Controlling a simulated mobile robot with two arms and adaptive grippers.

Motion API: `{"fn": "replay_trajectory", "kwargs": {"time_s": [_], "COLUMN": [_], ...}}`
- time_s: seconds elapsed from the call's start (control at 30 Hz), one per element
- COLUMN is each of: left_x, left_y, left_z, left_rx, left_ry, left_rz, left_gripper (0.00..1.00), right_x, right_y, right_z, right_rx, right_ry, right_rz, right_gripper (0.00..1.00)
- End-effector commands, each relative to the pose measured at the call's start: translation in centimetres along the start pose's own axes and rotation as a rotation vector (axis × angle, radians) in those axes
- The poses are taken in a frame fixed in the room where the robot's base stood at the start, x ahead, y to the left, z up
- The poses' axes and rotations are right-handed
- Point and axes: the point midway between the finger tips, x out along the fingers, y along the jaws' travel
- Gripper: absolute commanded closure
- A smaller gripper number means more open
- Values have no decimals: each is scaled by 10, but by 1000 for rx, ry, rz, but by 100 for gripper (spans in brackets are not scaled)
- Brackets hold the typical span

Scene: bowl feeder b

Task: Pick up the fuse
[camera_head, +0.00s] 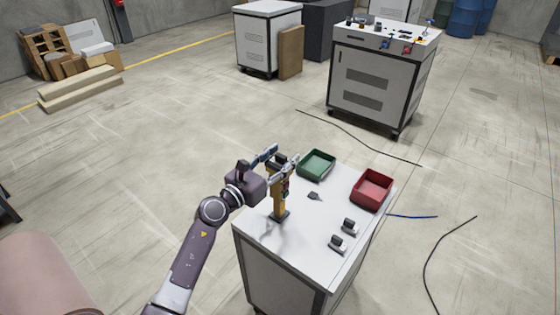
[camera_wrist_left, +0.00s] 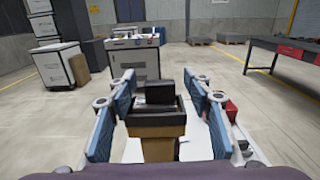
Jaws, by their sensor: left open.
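A black block (camera_wrist_left: 160,93), which looks like the fuse, sits on top of a yellow-brown stand (camera_wrist_left: 158,148) in the left wrist view. In the head view the stand (camera_head: 279,204) rises from the left part of the white table, and the block (camera_head: 277,160) is partly hidden by the fingers. My left gripper (camera_head: 285,155) is open, with one finger on each side of the block. In the wrist view gaps show between the block and both blue finger pads. My right gripper is not in view.
A green bin (camera_head: 317,163) and a red bin (camera_head: 372,187) stand on the white table (camera_head: 318,231). A small dark piece (camera_head: 314,196) and two dark-and-white pieces (camera_head: 348,227) lie nearer. Cables lie on the floor to the right.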

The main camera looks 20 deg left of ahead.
Motion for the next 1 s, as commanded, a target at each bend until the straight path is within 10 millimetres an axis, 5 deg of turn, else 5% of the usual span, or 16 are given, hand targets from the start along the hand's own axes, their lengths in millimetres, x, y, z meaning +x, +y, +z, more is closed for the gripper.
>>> {"fn": "replay_trajectory", "kwargs": {"time_s": [0.2, 0.6, 1.0], "left_x": [0, 0, 0], "left_y": [0, 0, 0], "left_z": [0, 0, 9], "left_rx": [0, 0, 2], "left_ry": [0, 1, -1], "left_rz": [0, 1, 0], "left_gripper": [55, 99, 100], "right_x": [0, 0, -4], "right_y": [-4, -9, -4], "right_z": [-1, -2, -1], "right_rx": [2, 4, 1], "right_ry": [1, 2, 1], "right_rz": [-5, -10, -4], "right_gripper": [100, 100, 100]}}
